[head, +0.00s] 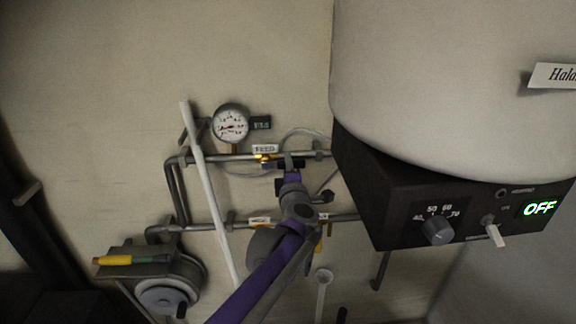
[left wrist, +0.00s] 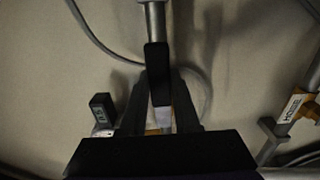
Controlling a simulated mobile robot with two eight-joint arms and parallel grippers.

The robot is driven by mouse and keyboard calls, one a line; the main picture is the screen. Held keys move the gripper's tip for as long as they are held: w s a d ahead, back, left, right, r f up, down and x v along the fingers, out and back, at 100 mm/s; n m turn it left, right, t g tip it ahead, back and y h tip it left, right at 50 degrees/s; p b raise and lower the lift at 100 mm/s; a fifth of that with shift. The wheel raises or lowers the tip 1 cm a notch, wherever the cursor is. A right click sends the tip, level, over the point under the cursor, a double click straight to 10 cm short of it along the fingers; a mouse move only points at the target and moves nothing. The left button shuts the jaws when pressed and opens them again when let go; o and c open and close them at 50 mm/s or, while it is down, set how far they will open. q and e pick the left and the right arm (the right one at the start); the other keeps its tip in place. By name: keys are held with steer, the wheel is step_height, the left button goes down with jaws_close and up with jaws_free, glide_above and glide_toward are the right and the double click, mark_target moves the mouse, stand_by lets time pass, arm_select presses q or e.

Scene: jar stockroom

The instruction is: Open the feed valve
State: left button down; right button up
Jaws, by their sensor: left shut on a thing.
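The feed valve (head: 263,157) is on the upper pipe, under a white FEED label (head: 265,149), with a bit of yellow showing. My left gripper (head: 289,166), on the purple arm, is at the valve, just right of the label, and hides part of it. In the left wrist view my left gripper (left wrist: 160,118) is shut on a dark handle (left wrist: 157,62) in line with a grey pipe. I take it as the feed valve's handle; its exact angle is hard to tell. My right gripper does not show.
A pressure gauge (head: 230,123) with a small display (head: 261,123) is up left. A lower pipe (head: 200,227) has another label (head: 260,221). A white rod (head: 209,190) leans across both pipes. A large tank on a dark control box (head: 385,205) reading OFF is close on the right.

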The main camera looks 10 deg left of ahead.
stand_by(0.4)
arm_select(q)
steer(key=c, duration=0.6)
jaws_free()
steer(key=shift+c, duration=0.2)
steer(key=s+d+b, duration=0.1)
steer(key=s+d, duration=0.1)
steer(key=s, duration=0.8)
steer(key=shift+s, duration=0.35)
steer(key=shift+d, duration=0.1)
